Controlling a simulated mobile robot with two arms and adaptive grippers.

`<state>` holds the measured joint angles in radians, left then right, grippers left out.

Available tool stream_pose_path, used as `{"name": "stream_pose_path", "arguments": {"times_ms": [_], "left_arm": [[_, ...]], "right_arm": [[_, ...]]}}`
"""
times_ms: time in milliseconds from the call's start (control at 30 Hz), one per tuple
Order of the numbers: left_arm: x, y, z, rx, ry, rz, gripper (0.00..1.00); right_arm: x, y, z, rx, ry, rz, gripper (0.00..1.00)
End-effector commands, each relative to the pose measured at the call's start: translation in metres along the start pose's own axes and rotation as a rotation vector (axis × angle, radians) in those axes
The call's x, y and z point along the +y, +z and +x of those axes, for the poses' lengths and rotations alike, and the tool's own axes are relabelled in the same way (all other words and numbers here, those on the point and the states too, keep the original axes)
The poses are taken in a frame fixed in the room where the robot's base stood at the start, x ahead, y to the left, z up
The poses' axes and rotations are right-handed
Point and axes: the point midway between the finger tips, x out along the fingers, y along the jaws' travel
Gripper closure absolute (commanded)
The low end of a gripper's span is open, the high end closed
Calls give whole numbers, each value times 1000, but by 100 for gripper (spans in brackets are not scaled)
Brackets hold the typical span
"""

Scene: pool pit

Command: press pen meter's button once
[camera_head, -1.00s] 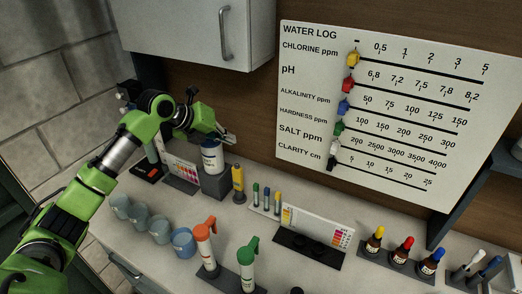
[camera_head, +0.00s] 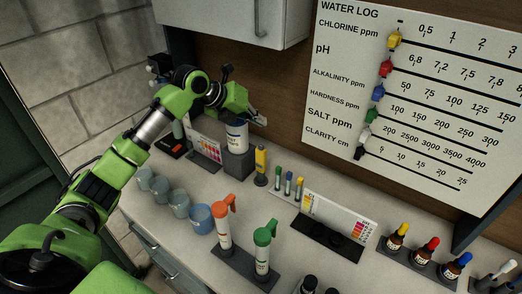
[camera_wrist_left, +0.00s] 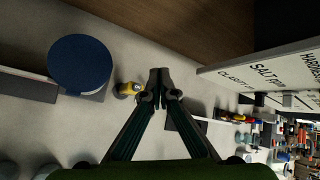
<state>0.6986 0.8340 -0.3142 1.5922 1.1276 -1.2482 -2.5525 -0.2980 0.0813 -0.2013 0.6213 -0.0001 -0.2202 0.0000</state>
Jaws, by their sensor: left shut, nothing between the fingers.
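The pen meter is a yellow upright device (camera_head: 261,161) on a small dark base, on the counter right of a white jar. In the left wrist view its yellow top (camera_wrist_left: 126,89) shows just left of my fingertips. My left gripper (camera_head: 262,120) is shut and empty, above the pen meter near the back wall. In the left wrist view its fingertips (camera_wrist_left: 159,75) meet and look apart from the pen meter, though the height gap is hard to judge. The button cannot be made out. My right gripper is not in view.
The white jar (camera_head: 236,135) with a blue lid (camera_wrist_left: 80,64) stands close left of the pen meter. Small vials (camera_head: 288,184) stand to its right. Cups (camera_head: 179,204) and orange (camera_head: 223,228) and green-topped (camera_head: 262,249) bottles stand nearer. A water log board (camera_head: 425,95) hangs behind.

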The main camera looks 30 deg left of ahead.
Motion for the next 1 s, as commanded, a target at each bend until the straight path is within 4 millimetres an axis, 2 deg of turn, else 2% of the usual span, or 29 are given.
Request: {"name": "stream_pose_path", "arguments": {"times_ms": [33, 233, 500, 1000], "left_arm": [[7, -8, 10, 2, 0, -1, 100], [22, -23, 30, 2, 1, -2, 100], [32, -31, 43, 1, 1, -1, 100], [31, -31, 43, 1, 1, 0, 100]], "right_arm": [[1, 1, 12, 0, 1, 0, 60], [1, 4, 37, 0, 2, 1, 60], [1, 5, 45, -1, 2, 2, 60], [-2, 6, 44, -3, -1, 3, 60]]}}
